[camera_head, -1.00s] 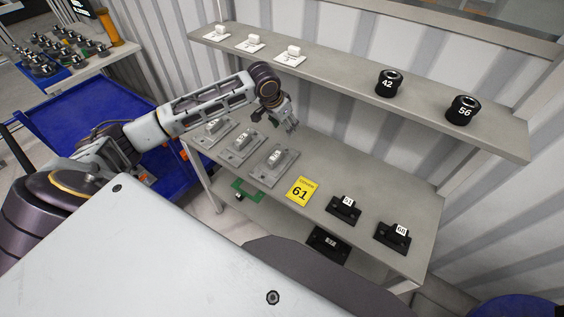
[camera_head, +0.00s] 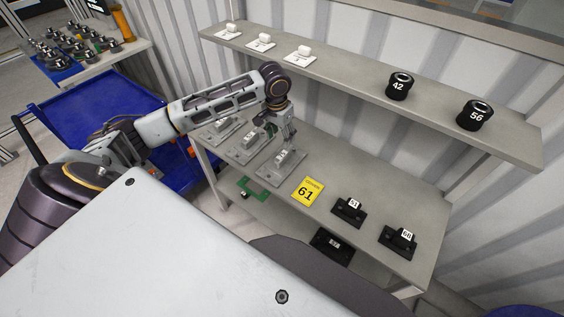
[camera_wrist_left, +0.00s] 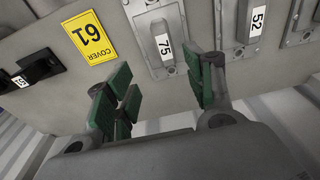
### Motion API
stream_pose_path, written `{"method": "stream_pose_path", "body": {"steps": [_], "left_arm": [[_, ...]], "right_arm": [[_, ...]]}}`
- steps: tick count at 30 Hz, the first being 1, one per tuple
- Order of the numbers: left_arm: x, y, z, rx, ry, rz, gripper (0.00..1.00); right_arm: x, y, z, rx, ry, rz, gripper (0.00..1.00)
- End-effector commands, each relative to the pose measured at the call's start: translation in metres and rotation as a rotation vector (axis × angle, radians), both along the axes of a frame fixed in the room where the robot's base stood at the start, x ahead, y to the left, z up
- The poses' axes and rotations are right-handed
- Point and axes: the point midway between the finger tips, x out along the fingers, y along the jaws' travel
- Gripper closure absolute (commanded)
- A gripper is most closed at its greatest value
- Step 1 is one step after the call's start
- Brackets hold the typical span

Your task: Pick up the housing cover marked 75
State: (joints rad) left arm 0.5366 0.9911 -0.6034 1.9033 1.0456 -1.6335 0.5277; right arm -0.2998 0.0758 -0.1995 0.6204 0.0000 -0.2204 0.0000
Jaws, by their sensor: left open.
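The housing cover marked 75 (camera_wrist_left: 164,46) is a light grey plate with a raised handle and a white label. In the head view it is the rightmost of the grey covers (camera_head: 281,172) on the table, beside the yellow 61 card. My left gripper (camera_head: 281,138) hangs over its back part, fingers pointing down. In the left wrist view the green-padded fingers (camera_wrist_left: 159,82) are open, with the labelled handle ahead between their tips and nothing held. Contact with the cover cannot be seen. My right gripper is out of view.
Another cover, marked 52 (camera_wrist_left: 252,24), lies close alongside. The yellow card marked 61 (camera_head: 307,192) and black parts (camera_head: 348,211) lie to the right. A shelf (camera_head: 345,72) with white parts and black cylinders overhangs the table's back. A blue cart (camera_head: 85,115) stands left.

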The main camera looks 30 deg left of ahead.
Motion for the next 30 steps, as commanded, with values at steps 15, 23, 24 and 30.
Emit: {"method": "stream_pose_path", "body": {"steps": [15, 23, 24, 30], "left_arm": [[0.007, 0.0, -0.057, -0.001, 0.002, 0.0, 0.46], [0.01, 0.0, -0.081, -0.001, 0.001, 0.0, 0.46], [0.01, 0.0, -0.083, -0.001, 0.001, -0.001, 0.46], [0.01, 0.0, -0.084, 0.0, 0.0, -0.001, 0.46]], "right_arm": [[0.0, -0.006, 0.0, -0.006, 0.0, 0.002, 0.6], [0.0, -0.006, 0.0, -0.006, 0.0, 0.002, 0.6], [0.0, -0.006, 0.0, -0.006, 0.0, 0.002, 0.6], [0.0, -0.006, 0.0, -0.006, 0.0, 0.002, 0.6]]}}
